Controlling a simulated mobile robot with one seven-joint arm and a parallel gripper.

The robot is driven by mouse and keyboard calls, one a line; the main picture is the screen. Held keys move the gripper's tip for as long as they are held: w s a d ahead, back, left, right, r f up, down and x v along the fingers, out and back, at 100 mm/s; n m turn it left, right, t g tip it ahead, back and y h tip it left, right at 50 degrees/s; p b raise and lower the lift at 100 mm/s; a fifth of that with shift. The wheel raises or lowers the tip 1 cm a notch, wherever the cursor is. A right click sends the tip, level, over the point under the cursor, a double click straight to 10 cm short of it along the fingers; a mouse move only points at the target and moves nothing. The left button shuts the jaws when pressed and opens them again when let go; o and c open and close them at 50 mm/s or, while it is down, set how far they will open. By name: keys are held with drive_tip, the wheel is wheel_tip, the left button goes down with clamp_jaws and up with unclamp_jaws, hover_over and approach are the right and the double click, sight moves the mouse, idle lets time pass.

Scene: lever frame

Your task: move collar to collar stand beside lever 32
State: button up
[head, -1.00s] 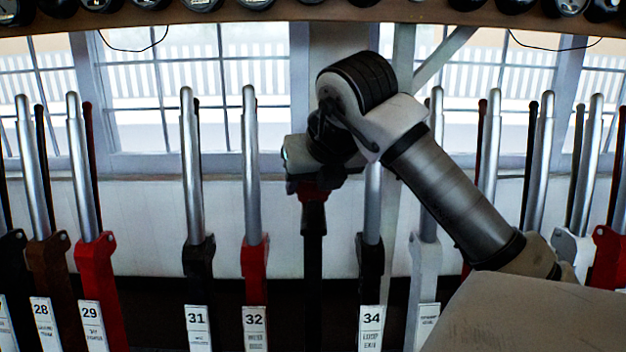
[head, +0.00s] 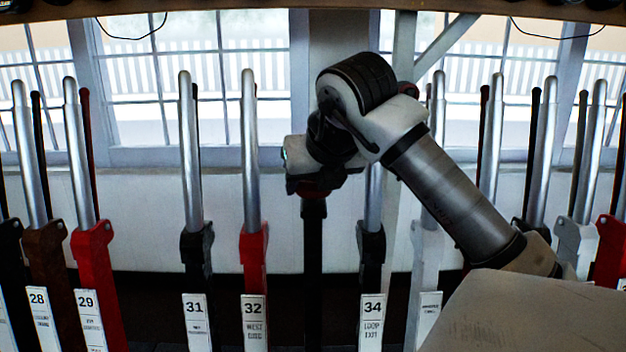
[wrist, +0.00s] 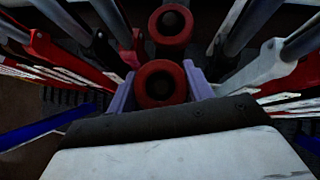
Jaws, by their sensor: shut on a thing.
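My gripper (wrist: 160,92) is shut on a red collar (wrist: 160,84), a ring with a dark centre held between two pale purple fingers. A second red ring (wrist: 172,24) shows just beyond it in the wrist view; I cannot tell what it sits on. In the head view my gripper (head: 316,186) hangs just above a black post (head: 313,265), which may be the collar stand. A little red shows under the gripper. Whether the collar touches the post is hidden. Lever 32 (head: 249,145), with a silver handle and red base, stands just left of the post.
Lever 31 (head: 191,150) stands left of lever 32, and lever 34 (head: 372,240) stands close right of the post, partly behind my arm. Lever 29 (head: 85,160) and lever 28 (head: 34,160) are farther left. More levers stand at the right. A window wall lies behind.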

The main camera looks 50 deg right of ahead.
drive_tip(key=shift+f+b, duration=0.45)
drive_tip(key=shift+f, duration=0.2)
drive_tip(key=o, duration=1.2)
drive_tip(key=shift+c, duration=0.2)
